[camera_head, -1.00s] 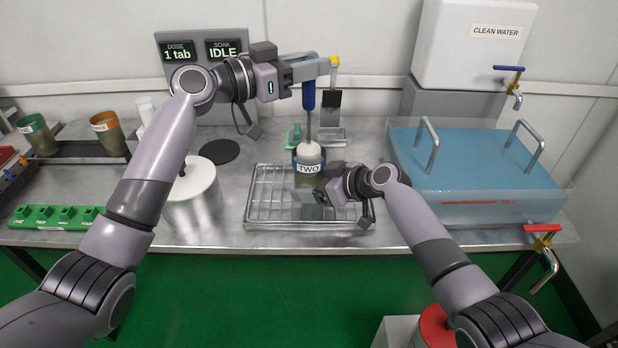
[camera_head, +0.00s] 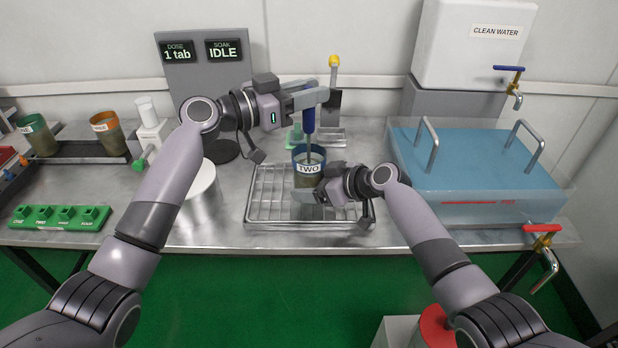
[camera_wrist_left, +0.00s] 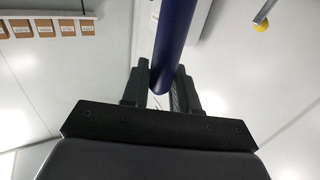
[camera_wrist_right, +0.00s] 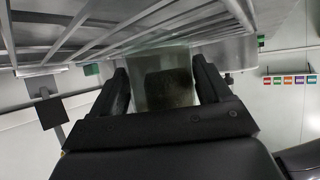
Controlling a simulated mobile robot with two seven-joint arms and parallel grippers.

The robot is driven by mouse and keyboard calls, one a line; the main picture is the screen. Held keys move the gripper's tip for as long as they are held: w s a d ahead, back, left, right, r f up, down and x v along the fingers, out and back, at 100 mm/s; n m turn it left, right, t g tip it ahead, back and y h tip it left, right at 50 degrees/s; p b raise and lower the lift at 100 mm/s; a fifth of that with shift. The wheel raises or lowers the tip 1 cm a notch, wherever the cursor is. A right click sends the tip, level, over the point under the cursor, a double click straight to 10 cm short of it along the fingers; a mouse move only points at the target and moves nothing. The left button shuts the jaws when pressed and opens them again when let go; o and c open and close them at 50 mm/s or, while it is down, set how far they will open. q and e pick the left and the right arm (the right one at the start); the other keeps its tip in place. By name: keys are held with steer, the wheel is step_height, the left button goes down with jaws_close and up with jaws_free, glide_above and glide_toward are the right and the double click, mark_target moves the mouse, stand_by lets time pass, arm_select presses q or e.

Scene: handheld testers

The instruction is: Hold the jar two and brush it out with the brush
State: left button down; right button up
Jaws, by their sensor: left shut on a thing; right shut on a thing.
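Jar two (camera_head: 308,170) is a clear jar with a blue rim and a white label reading TWO. It stands upright over the wire rack. My right gripper (camera_head: 318,190) is shut on its lower part; the right wrist view shows the murky jar (camera_wrist_right: 168,85) between the fingers. The brush has a blue handle (camera_head: 309,118) and a thin shaft going down into the jar's mouth. My left gripper (camera_head: 312,97) is shut on the handle above the jar, and the left wrist view shows the handle (camera_wrist_left: 172,50) between the fingers. The brush head is hidden inside the jar.
The wire rack (camera_head: 265,205) lies under the jar. A blue-topped basin (camera_head: 480,165) with handles is to the right, below a clean water tank (camera_head: 470,45). A white canister (camera_head: 195,200) and a green holder (camera_head: 60,217) are left. A yellow-topped tool (camera_head: 333,75) stands behind.

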arm_select(q)
steer(key=shift+w, duration=0.7)
stand_by(0.8)
steer(key=shift+r, duration=2.5)
steer(key=shift+f, duration=0.1)
steer(key=shift+f, duration=2.4)
steer(key=shift+r, duration=2.5)
steer(key=shift+f, duration=0.1)
steer(key=shift+f, duration=2.4)
